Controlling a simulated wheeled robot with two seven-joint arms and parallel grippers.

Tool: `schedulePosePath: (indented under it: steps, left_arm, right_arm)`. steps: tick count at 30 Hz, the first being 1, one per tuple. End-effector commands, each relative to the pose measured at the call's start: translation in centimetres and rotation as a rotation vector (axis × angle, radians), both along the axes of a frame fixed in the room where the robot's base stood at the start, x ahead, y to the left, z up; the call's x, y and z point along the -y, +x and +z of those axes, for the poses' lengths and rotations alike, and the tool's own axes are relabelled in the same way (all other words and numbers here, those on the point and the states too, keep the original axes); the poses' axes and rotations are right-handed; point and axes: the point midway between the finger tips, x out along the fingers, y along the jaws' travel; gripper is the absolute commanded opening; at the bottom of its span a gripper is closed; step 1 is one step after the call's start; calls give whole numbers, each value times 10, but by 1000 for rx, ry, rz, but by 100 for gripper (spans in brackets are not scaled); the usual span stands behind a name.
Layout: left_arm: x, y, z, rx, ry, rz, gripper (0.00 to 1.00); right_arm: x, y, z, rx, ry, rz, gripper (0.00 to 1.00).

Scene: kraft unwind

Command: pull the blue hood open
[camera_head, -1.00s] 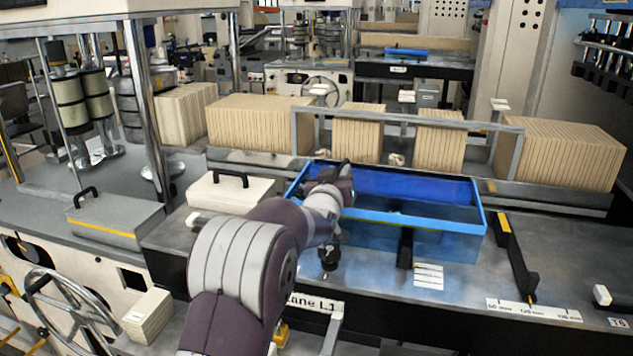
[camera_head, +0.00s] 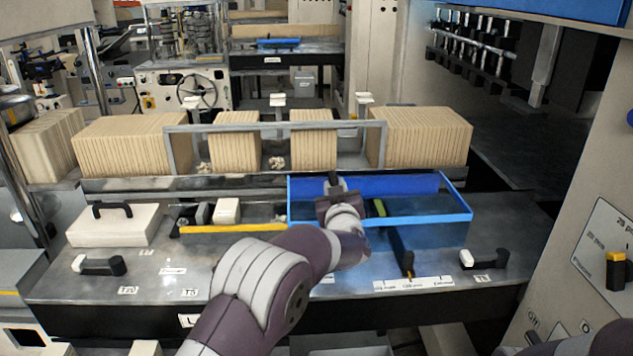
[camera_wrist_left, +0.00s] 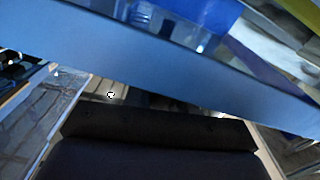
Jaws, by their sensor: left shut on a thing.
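The blue hood (camera_head: 420,217) is a see-through box with a bright blue frame, on the right half of the steel table in the head view. Its blue rim also crosses the left wrist view close up as a slanted bar (camera_wrist_left: 150,75). My left gripper (camera_head: 335,184) is at the hood's left end, shut on its frame. My forearm and wrist hide part of the hood's front left corner, and the fingertips are hard to make out. My right gripper is not in view.
Left of the hood, an uncovered bay holds a small beige block (camera_head: 227,211) behind a yellow strip (camera_head: 232,228). A beige lid with a black handle (camera_head: 113,225) lies further left. Stacked brown sheets (camera_head: 420,137) stand behind. A black handle (camera_head: 486,258) is at front right.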

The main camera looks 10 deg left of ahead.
Motion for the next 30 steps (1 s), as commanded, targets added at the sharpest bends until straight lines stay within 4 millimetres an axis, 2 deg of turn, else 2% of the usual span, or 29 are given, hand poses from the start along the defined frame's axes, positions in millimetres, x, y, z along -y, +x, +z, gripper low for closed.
schedulePosePath:
  steps: [14, 15, 16, 26, 30]
  left_arm:
    - [5, 2, 1, 4, -1, 2, 0]
    - [5, 2, 1, 4, -1, 2, 37]
    - [5, 2, 1, 4, -1, 2, 44]
    - [6, -1, 0, 3, 0, 1, 44]
    - [11, -21, -2, 3, 0, -2, 44]
  right_arm:
    - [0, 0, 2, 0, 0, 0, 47]
    - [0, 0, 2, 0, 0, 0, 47]
    - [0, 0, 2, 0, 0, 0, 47]
    - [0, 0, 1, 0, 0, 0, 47]
    - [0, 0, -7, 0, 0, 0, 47]
